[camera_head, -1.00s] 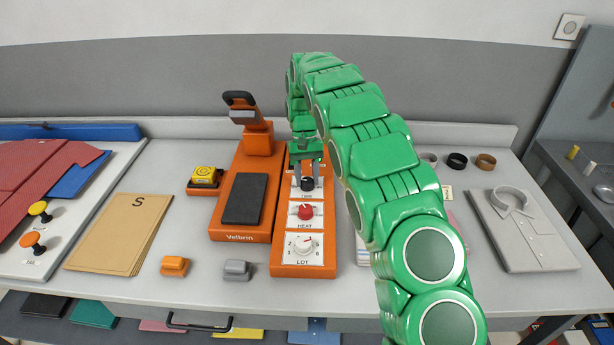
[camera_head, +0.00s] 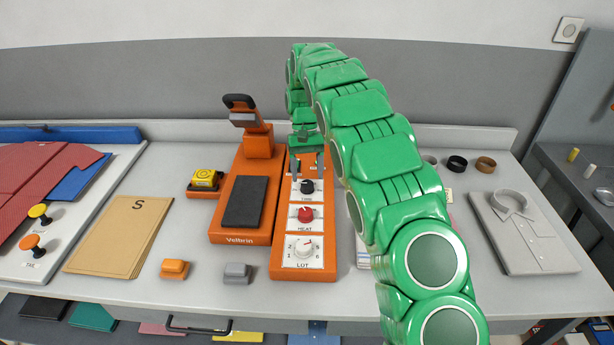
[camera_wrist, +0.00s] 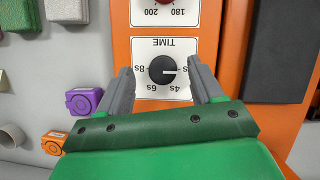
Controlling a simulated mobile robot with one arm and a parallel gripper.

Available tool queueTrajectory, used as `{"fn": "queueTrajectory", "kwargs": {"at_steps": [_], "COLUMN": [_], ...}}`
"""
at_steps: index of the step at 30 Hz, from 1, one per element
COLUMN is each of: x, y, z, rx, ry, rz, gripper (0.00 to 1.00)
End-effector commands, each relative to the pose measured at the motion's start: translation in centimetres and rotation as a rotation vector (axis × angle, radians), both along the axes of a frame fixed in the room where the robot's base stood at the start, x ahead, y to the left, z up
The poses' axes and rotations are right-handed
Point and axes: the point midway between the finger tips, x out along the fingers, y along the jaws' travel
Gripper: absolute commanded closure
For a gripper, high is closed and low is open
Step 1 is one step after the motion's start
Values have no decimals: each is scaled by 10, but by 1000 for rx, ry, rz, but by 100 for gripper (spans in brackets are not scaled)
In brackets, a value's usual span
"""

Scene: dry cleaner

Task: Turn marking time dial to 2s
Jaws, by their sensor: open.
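The marking time dial (camera_head: 307,187) is a black knob on a white plate labelled TIME, on the orange control panel (camera_head: 276,262). In the wrist view the dial (camera_wrist: 160,70) shows a white mark pointing right, towards a label whose number is hidden by a finger; only its "s" shows. The labels 4s, 6s and 8s are readable around it. My gripper (camera_head: 308,170) is open above the dial, with a grey finger on either side of it in the wrist view (camera_wrist: 160,66). Both fingers look clear of the knob.
The red HEAT dial (camera_head: 305,214) and white LOT dial (camera_head: 303,248) are nearer on the same panel. The orange press with its black pad (camera_head: 245,202) stands to the left. Orange (camera_head: 174,267) and grey (camera_head: 237,272) blocks lie in front.

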Motion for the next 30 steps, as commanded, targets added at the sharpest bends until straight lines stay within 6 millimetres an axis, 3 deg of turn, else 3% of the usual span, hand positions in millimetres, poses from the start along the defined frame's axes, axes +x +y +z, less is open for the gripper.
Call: {"fn": "queueTrajectory", "kwargs": {"at_steps": [24,30], "x": [-49,-63], "y": [-13,-16], "z": [59,65], "rx": [0,1], "ry": [-2,-3], "rz": [-1,0], "gripper": [34,34]}}
